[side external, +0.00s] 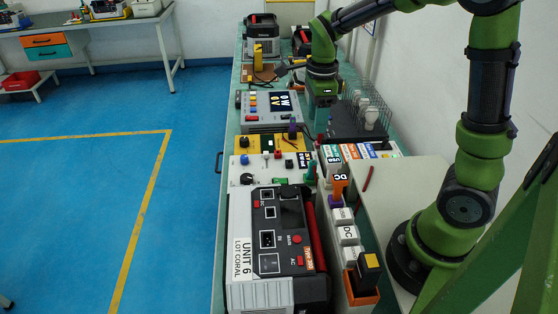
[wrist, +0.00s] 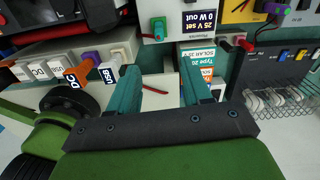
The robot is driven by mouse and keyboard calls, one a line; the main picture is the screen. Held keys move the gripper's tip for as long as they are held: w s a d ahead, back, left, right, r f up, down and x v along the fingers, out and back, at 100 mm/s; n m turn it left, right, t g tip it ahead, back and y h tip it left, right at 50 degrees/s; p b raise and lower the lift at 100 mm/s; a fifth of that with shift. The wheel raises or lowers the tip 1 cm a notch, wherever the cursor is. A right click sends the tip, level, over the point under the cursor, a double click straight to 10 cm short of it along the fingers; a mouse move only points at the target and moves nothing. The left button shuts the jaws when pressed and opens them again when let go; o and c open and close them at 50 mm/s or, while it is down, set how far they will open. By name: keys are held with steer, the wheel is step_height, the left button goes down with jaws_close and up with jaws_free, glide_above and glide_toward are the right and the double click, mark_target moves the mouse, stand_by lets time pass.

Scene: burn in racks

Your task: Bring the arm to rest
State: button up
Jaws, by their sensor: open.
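My gripper (wrist: 160,82) shows in the wrist view as two teal fingers spread apart with nothing held between them. In the side view my gripper (side external: 322,106) hangs above the bench, between the grey panel with coloured buttons and the dark wire rack. Its fingertips are too small there to tell how near they are to the things below.
The large "UNIT 6 LOT CORAL" unit (side external: 268,245) stands at the bench's near end. White and orange labelled plugs (side external: 347,235) line its right side. A button panel (side external: 268,110) and a wire rack (side external: 370,112) flank my gripper. The blue floor (side external: 90,190) at left is clear.

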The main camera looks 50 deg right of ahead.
steer(key=s+a+r+n+t+y, duration=0.2)
steer(key=s+a+r+n+t, duration=0.5)
steer(key=n, duration=1.5)
steer(key=s+a+r, duration=0.2)
steer(key=s+a, duration=0.1)
steer(key=s, duration=0.1)
steer(key=shift+s+a+r, duration=0.2)
steer(key=shift+a+r, duration=0.1)
steer(key=shift+a, duration=0.1)
steer(key=shift+o, duration=0.3)
